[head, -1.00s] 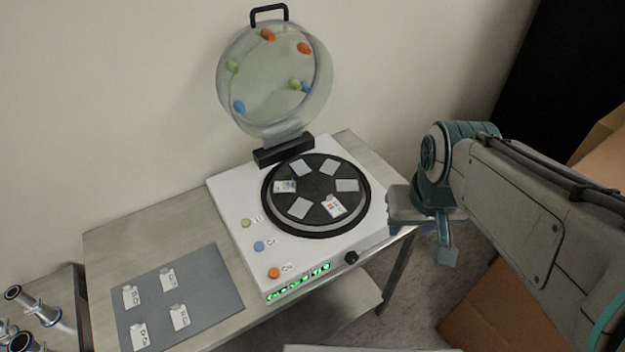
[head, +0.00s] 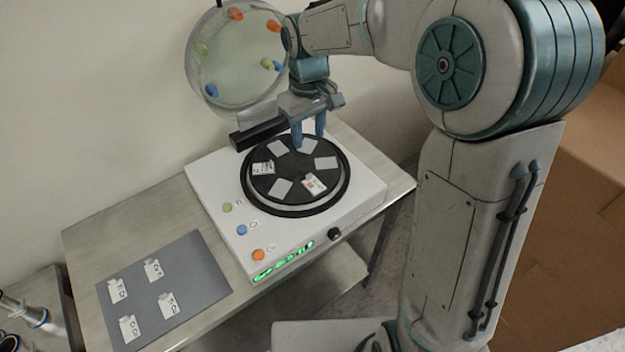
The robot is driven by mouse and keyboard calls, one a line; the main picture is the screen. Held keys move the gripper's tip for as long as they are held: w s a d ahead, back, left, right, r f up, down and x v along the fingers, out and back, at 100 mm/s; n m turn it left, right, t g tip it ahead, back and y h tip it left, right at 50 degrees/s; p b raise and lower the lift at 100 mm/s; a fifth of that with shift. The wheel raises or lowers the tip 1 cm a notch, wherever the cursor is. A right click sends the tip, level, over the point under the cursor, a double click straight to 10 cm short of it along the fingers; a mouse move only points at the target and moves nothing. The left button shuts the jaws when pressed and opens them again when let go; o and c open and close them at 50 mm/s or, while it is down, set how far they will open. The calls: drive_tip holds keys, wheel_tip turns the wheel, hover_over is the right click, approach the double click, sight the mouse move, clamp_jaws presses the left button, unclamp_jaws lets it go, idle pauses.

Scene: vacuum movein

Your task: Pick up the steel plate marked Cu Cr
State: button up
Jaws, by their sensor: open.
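Several small steel plates with white labels lie on a grey mat (head: 205,270) at the lower left: an upper right plate (head: 153,269), an upper left plate (head: 118,291), a lower right plate (head: 168,305) and a lower left plate (head: 130,328). Their lettering is too small to tell surely which reads Cu Cr. My gripper (head: 309,138) is open and empty, fingers down, above the disc's far edge.
The white machine (head: 215,188) has its round clear lid (head: 225,60) raised behind the disc. Green, blue and orange buttons (head: 259,255) line its left side. Metal tubes (head: 30,318) stand at the lower left. A cardboard box (head: 560,220) is at the right.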

hover_over(309, 174)
drive_tip(key=f, duration=0.6)
drive_tip(key=shift+w+f, duration=0.25)
drive_tip(key=shift+w, duration=0.1)
drive_tip(key=f, duration=0.2)
drive_tip(key=f+p, duration=0.1)
drive_tip(key=f, duration=0.1)
drive_tip(key=shift+s+f, duration=0.1)
drive_tip(key=shift+s, duration=0.25)
drive_tip(key=shift+f, duration=0.55)
clamp_jaws()
